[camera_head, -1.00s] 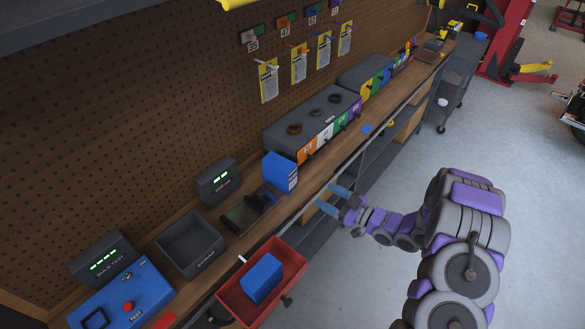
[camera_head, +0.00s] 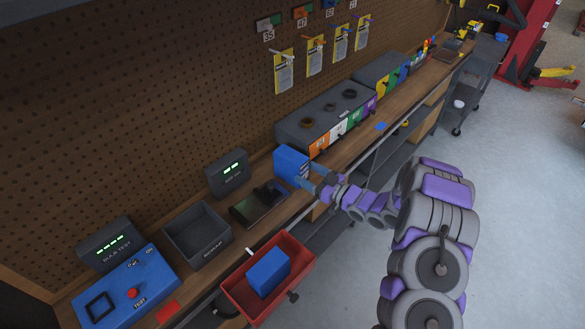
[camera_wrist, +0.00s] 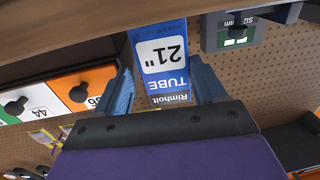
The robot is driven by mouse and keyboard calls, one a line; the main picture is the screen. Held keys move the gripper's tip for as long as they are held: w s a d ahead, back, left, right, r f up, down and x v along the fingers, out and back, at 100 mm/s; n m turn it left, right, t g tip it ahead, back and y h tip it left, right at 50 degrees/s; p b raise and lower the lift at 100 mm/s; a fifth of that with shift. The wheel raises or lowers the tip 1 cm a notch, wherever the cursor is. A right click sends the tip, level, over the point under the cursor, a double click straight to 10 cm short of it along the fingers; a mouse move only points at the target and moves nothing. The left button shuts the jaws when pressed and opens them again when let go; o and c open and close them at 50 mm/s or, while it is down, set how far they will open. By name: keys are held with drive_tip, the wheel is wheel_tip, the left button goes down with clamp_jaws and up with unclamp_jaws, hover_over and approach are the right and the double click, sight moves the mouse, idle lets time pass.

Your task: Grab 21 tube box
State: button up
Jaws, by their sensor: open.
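The blue 21 tube box (camera_head: 288,162) stands upright on the wooden bench, left of the row of colored drawers. In the wrist view its white label (camera_wrist: 163,55) reads 21" TUBE Rimholt, upside down. My gripper (camera_head: 312,179) is open at the bench's front edge, pointing at the box's labeled side. In the wrist view, my two blue fingers (camera_wrist: 163,88) appear on either side of the box, with gaps. I cannot tell how far the fingertips reach along its sides. The lower part of the box's front is partly hidden by my fingers in the head view.
A dark scale-like device (camera_head: 258,203) sits close left of the box, with a lit display (camera_head: 228,173) behind. The drawer unit (camera_head: 325,118) stands close right. A red tray (camera_head: 238,293) holding another blue box (camera_head: 268,273) is at the front.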

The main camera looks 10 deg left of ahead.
sight(295, 167)
drive_tip(key=x, duration=0.2)
drive_tip(key=b+x, duration=0.1)
drive_tip(key=x, duration=0.1)
drive_tip(key=shift+s+a+r, duration=0.1)
drive_tip(key=shift+s+a, duration=0.1)
drive_tip(key=shift+a, duration=0.35)
drive_tip(key=shift+w+a+r+b, duration=0.1)
drive_tip(key=shift+w+a+b, duration=0.2)
drive_tip(key=shift+w+b, duration=0.1)
drive_tip(key=c, duration=1)
drive_tip(key=shift+r, duration=0.1)
